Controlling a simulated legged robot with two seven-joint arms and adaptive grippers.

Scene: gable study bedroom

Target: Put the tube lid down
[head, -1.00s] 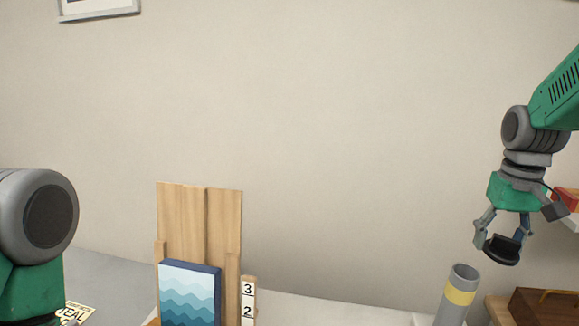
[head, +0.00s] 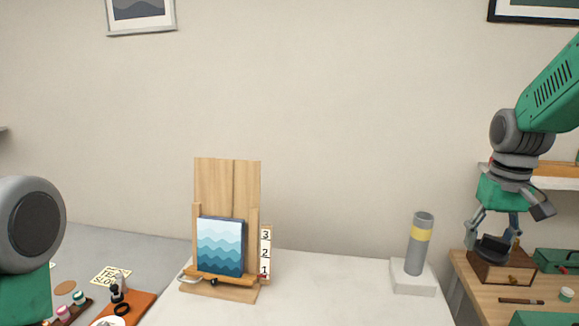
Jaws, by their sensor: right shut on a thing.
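My right gripper (head: 495,240) is shut on the black tube lid (head: 491,249), seen at the right of the head view. The lid is in front of a dark brown wooden box (head: 515,271) in the picture; I cannot tell whether it touches the box. The open-topped grey tube (head: 415,257) with a yellow band stands upright to the left of the lid, on a white block. Part of my left arm shows at the left edge, but its gripper is out of view.
The white table (head: 330,290) has free room between the tube and a wooden easel (head: 228,180) holding a blue wave picture. A wooden desk (head: 470,297) at the right bears the box, a brown stick (head: 521,301) and green cases. A shelf (head: 553,183) is behind my right arm.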

